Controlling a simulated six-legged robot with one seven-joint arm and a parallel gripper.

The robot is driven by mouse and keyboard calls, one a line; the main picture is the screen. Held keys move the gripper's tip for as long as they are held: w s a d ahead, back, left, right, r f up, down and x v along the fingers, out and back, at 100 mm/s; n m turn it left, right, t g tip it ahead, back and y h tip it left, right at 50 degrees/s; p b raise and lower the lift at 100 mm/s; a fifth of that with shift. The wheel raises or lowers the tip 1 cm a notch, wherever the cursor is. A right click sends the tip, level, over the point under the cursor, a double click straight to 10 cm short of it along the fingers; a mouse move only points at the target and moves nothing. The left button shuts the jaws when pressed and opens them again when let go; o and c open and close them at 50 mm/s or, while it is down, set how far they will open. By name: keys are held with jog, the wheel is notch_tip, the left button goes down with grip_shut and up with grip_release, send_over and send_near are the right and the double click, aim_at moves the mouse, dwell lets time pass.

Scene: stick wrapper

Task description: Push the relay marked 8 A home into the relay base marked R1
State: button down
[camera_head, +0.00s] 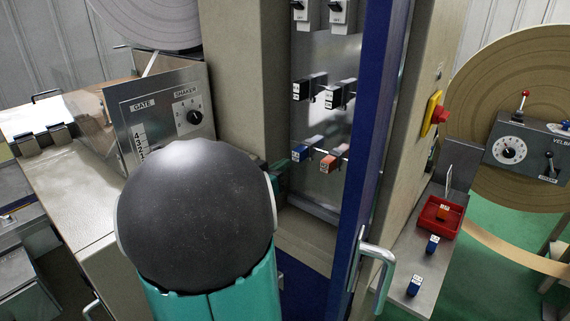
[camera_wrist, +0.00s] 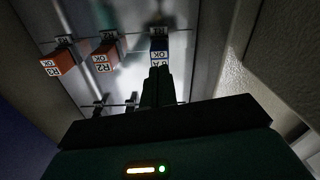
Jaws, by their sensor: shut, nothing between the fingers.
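A blue relay (camera_wrist: 159,49) with a white label sits at the right of a row in the wrist view, on the base marked R1 (camera_wrist: 158,31). The label seems to read OK and 8 A, partly covered. In the head view this blue relay (camera_head: 303,152) stands out from the cabinet's back plate. My gripper (camera_wrist: 158,72) is shut and empty, its fingertips at the relay's front face; I cannot tell whether they touch. How deep the relay sits is not clear.
Orange relays marked R2 (camera_wrist: 106,58) and R3 (camera_wrist: 60,61) stand beside the blue one. The blue cabinet door (camera_head: 372,130) stands open to the right. Loose blue relays (camera_head: 432,244) and a red tray (camera_head: 437,232) lie on a ledge outside. A beige cabinet wall (camera_head: 242,80) is close left.

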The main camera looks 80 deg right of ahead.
jog(key=v, duration=1.3)
jog(key=shift+a, duration=0.25)
jog(key=shift+w, duration=0.1)
